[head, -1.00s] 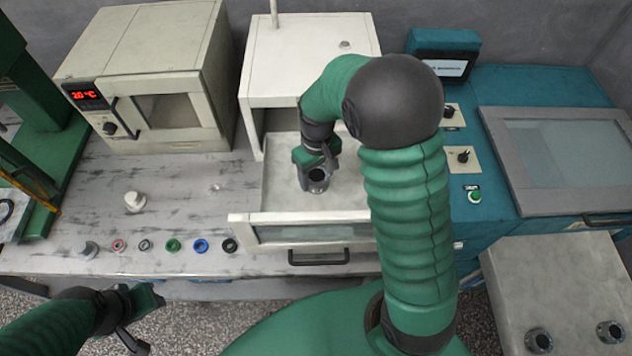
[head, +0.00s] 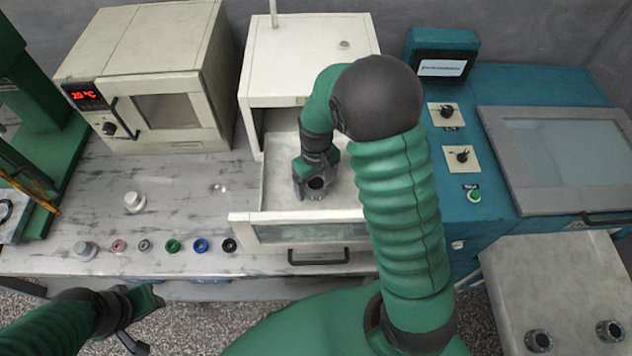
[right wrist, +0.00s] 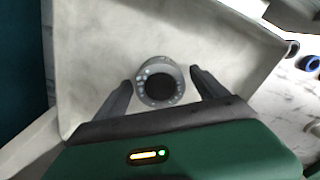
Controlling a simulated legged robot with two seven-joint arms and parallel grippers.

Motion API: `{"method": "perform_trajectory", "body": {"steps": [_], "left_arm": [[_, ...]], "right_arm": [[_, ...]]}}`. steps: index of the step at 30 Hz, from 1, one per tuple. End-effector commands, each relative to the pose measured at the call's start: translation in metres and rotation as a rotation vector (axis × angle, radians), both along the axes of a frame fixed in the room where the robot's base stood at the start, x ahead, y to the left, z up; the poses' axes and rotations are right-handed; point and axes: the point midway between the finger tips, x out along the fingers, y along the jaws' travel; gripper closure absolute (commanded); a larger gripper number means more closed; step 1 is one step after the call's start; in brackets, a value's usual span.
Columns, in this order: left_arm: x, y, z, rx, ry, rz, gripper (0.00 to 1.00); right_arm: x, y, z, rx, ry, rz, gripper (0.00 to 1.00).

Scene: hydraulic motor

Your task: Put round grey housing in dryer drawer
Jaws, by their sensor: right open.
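The round grey housing (head: 317,187) stands on the floor of the open white dryer drawer (head: 282,203), with its dark bore facing up. My right gripper (head: 312,180) is inside the drawer at the housing. In the right wrist view the housing (right wrist: 159,84) lies between the two dark fingers of this gripper (right wrist: 162,88), with a gap on each side. The fingers are open. My left gripper (head: 140,318) is low at the left, in front of the table and away from the drawer. Its jaw opening is not clear.
The dryer (head: 310,60) stands behind the drawer. A beige oven (head: 150,80) is at the left. More dark round housings (head: 538,341) sit on the grey surface at the lower right.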

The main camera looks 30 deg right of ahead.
Motion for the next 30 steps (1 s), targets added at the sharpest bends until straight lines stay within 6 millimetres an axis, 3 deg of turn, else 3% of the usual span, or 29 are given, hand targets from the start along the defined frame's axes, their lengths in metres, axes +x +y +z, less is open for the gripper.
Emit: {"method": "perform_trajectory", "body": {"steps": [5,15,19,30], "left_arm": [[0.0,0.0,0.002,0.0,0.0,0.0,0.64],[0.0,0.0,0.006,0.0,0.0,0.0,0.64],[0.0,0.0,0.006,0.0,0.0,0.0,0.64],[0.0,0.0,0.012,0.0,0.0,0.0,0.64]], "right_arm": [[0.001,0.0,0.025,0.0,-0.004,0.001,0.18],[0.001,0.0,0.106,-0.001,-0.004,0.001,0.18],[0.001,0.0,0.119,-0.001,-0.001,0.0,0.18],[0.001,0.0,0.126,0.0,0.0,0.0,0.18]]}}
